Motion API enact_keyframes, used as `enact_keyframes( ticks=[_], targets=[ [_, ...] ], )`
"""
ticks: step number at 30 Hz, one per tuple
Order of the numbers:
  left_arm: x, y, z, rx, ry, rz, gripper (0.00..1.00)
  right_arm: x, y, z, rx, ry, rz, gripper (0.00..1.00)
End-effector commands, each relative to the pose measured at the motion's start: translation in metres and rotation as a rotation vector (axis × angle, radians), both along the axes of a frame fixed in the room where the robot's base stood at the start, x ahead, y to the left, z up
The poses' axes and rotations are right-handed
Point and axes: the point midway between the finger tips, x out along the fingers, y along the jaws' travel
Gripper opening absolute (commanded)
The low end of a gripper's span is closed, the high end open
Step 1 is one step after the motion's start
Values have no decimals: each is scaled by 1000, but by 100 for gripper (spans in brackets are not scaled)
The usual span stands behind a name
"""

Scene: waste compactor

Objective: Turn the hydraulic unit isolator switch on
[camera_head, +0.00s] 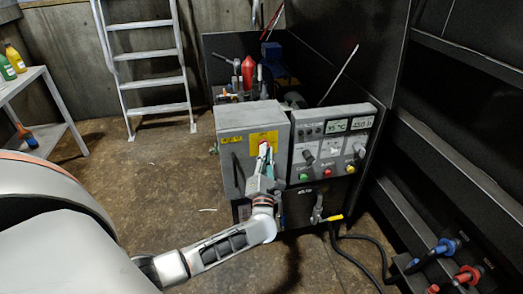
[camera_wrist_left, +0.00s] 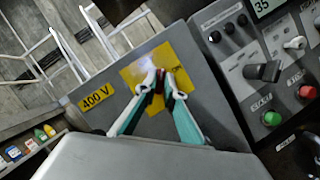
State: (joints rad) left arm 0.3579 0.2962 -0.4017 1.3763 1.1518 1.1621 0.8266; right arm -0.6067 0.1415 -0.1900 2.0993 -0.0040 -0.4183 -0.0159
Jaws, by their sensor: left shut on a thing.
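The isolator switch is a small red handle (camera_wrist_left: 158,84) on a yellow plate (camera_wrist_left: 185,62) on the face of a grey electrical box (camera_head: 237,130). The yellow plate also shows in the head view (camera_head: 268,137). My left gripper (camera_head: 264,150) reaches up to the plate from below. In the left wrist view its two teal-sided fingers (camera_wrist_left: 160,80) are closed on the red handle. The fingers cover much of the handle, so its on or off position cannot be told. My right gripper is in neither view.
Right of the box is a control panel (camera_head: 332,127) with displays, knobs and coloured buttons. A yellow-handled valve (camera_head: 333,217) and a black cable (camera_head: 370,240) are below. A ladder (camera_head: 150,70) and a shelf with bottles (camera_head: 28,85) stand left. Dark steel walls bound the right.

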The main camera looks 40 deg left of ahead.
Motion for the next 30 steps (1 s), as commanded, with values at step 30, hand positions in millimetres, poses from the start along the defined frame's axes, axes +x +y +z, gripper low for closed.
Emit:
enact_keyframes(
  ticks=[30],
  targets=[
    [-2, 0, 4, 505, 597, -2, 0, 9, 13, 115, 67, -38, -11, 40]
  ],
)
